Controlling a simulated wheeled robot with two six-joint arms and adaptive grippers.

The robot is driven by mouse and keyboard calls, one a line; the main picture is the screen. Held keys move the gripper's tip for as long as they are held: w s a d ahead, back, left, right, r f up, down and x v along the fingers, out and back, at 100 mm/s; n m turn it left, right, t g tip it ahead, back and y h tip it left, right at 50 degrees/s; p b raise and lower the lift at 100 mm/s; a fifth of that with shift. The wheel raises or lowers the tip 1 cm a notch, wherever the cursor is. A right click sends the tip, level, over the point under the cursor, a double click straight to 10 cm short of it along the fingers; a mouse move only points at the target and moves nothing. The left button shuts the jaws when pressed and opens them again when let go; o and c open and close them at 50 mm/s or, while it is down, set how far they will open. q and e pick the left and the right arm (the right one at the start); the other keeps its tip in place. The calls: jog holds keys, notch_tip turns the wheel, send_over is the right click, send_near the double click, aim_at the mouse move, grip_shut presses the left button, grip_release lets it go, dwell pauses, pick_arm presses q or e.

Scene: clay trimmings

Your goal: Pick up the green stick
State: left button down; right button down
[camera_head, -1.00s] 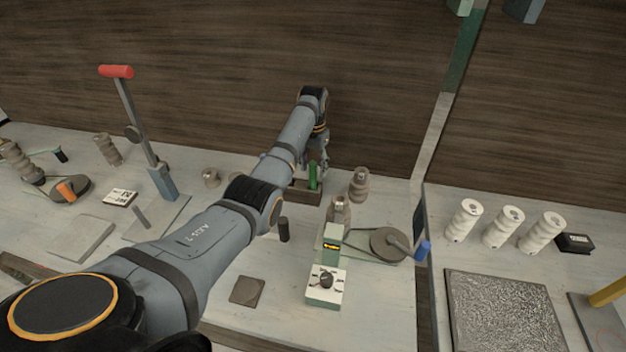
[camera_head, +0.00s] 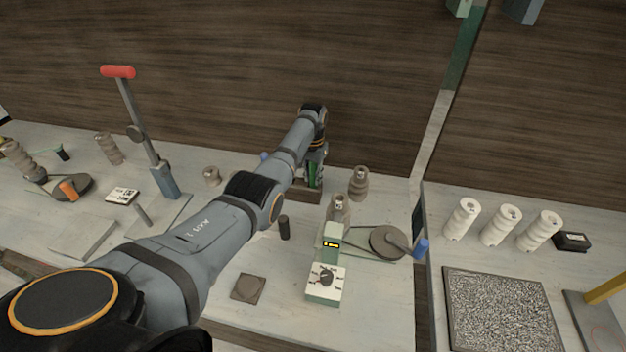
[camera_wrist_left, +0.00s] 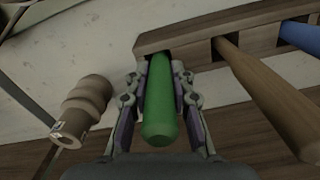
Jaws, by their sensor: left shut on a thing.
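The green stick (camera_wrist_left: 160,105) stands in a slot of a wooden holder (camera_wrist_left: 190,36) in the left wrist view. My left gripper (camera_wrist_left: 161,88) is shut on it, with one finger on each side. In the head view the green stick (camera_head: 313,178) shows partly, behind the fingers of my left gripper (camera_head: 315,172), and its holder (camera_head: 308,195) is below it. The stick's lower end is hidden in the holder. My right gripper is not in view.
A brown stick (camera_wrist_left: 265,95) and a blue stick (camera_wrist_left: 302,36) are in the same holder. A stacked clay piece (camera_head: 358,184) stands just right of the gripper. A small device with a dial (camera_head: 326,281) and a wheel (camera_head: 388,241) are nearer.

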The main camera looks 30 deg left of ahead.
pick_arm(q)
jog(key=shift+r, duration=0.3)
notch_tip(320, 180, up, 9)
jog(key=shift+r+b, duration=0.1)
jog(key=shift+b, duration=0.8)
jog(key=shift+r, duration=0.15)
